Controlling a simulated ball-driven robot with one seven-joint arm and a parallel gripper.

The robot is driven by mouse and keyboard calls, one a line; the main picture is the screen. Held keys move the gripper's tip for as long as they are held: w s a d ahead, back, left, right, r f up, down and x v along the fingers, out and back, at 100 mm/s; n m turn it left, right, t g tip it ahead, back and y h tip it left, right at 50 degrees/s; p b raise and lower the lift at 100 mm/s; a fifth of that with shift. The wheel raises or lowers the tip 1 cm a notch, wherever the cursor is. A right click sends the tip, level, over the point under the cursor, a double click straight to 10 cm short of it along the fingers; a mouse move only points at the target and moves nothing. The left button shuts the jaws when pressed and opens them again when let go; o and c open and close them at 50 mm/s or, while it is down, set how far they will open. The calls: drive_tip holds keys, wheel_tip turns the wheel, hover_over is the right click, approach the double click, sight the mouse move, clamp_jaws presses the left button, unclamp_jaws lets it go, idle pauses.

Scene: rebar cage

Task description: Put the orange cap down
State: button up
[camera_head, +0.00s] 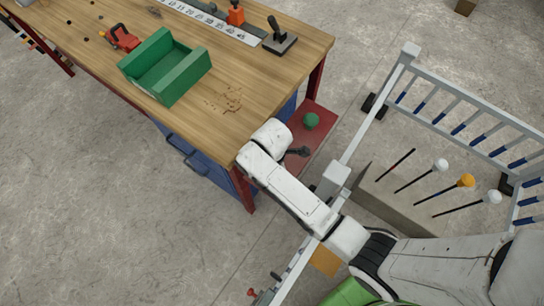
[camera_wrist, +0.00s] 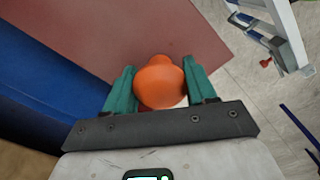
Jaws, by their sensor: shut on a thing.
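In the wrist view, an orange cap (camera_wrist: 160,82) with a rounded head sits between the two teal fingers of my gripper (camera_wrist: 159,67), which is shut on it. A red surface (camera_wrist: 150,28) lies beyond the cap. I cannot tell whether the cap touches it. My white arm reaches to the shelf's near side, and the held cap is hidden there.
The wooden bench (camera_head: 240,65) holds a green bin (camera_head: 165,66), a red tool (camera_head: 124,37) and an orange item (camera_head: 236,13). A grey railing (camera_head: 440,85) stands at right. A blue cabinet (camera_head: 195,165) is under the bench.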

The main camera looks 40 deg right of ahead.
drive_tip(key=o, duration=1)
drive_tip(key=shift+f, duration=0.1)
wheel_tip(320, 180, up, 12)
drive_tip(key=shift+r+p, duration=0.15)
drive_tip(key=shift+p, duration=0.15)
drive_tip(key=shift+s+d+r+m+t, duration=0.15)
drive_tip(key=shift+s+d+m, duration=1.15)
drive_tip(key=shift+s+m, duration=1.35)
drive_tip(key=shift+s+d+r+m+t, duration=0.2)
drive_tip(key=shift+s+d+m, duration=1.15)
drive_tip(key=shift+s+m, duration=1.35)
drive_tip(key=shift+s+d+r+m+t, duration=0.15)
drive_tip(key=shift+s+d+m, duration=1.15)
drive_tip(key=shift+s+m, duration=1.35)
drive_tip(key=shift+s+n, duration=0.55)
drive_tip(key=shift+n, duration=0.05)
